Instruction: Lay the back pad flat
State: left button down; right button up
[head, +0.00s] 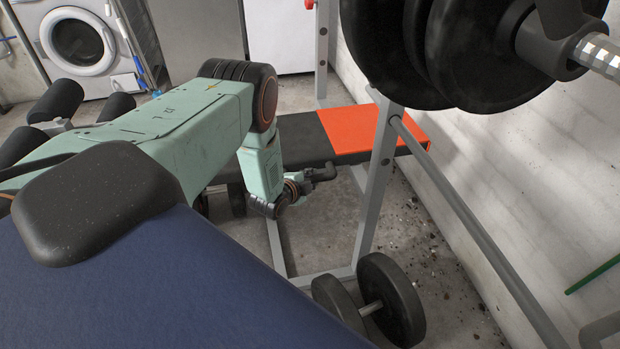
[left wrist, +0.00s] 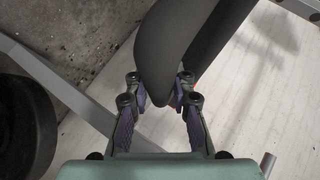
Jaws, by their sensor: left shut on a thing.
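The back pad of the weight bench is black (head: 302,140) with an orange end (head: 375,130), in the middle of the head view. It lies beyond my left arm and looks near level, but I cannot tell its exact tilt. My left gripper (head: 322,173) is at the pad's near long edge. In the left wrist view, its fingers (left wrist: 160,103) are shut on a dark padded edge (left wrist: 178,50), which I take to be the back pad. My arm hides the bench's middle. My right gripper is in neither view.
Grey uprights (head: 377,185) stand by the pad, with a barbell's black plates (head: 480,50) high at right. A dumbbell (head: 390,300) lies on the floor below. Black foam rollers (head: 55,100) are at left. A white wall (head: 480,170) is close at right; a washing machine (head: 80,45) stands behind.

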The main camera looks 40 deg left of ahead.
pick_arm(q)
jog(key=shift+s+d+f, duration=0.2)
jog(key=shift+f, duration=0.15)
jog(key=c, duration=1.3)
grip_release()
jog(key=shift+w, duration=0.1)
jog(key=shift+o, duration=0.9)
jog(key=shift+a+r, duration=0.1)
jog(key=shift+a, duration=0.05)
jog(key=v, duration=1.2)
